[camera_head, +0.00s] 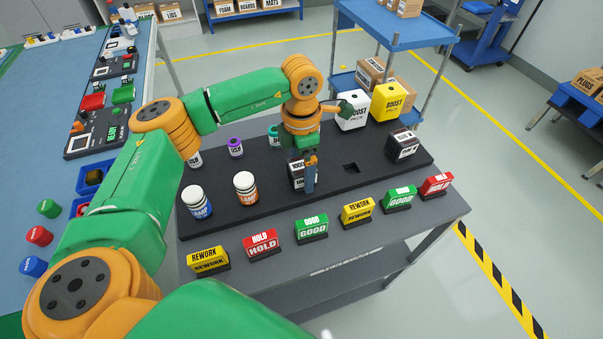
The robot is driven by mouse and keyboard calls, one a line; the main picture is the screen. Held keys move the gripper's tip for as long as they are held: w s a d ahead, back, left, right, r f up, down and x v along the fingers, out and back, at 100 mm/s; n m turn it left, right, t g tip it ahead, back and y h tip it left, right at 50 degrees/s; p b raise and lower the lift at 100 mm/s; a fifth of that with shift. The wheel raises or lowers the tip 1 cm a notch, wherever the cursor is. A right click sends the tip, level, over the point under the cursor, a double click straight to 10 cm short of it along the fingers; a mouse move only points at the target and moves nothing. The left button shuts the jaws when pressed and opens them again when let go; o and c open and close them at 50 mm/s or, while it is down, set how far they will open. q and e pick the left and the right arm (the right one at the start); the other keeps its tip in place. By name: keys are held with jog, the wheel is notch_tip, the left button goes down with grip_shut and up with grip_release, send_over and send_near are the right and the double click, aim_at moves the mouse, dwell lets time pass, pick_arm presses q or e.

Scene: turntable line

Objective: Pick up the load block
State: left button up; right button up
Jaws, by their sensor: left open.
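A dark block with a white label (296,180) stands on the black board (345,183), partly hidden by my left gripper. Its label is only partly readable, so I cannot tell for sure that it is the load block. A second dark block with a white label (403,145) stands near the board's right end. My left gripper (310,184) is open and points down at the first block, with a finger in front of its right side. I cannot tell whether it touches the block. My right gripper is not in view.
White (352,112) and yellow (388,101) boost packs stand behind. Several signs, including a green GOOD sign (311,229), line the front. An empty square hole (352,168) lies to the right.

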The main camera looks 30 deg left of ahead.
pick_arm(q)
grip_shut()
jog(key=shift+w, duration=0.1)
jog(key=shift+r, duration=0.1)
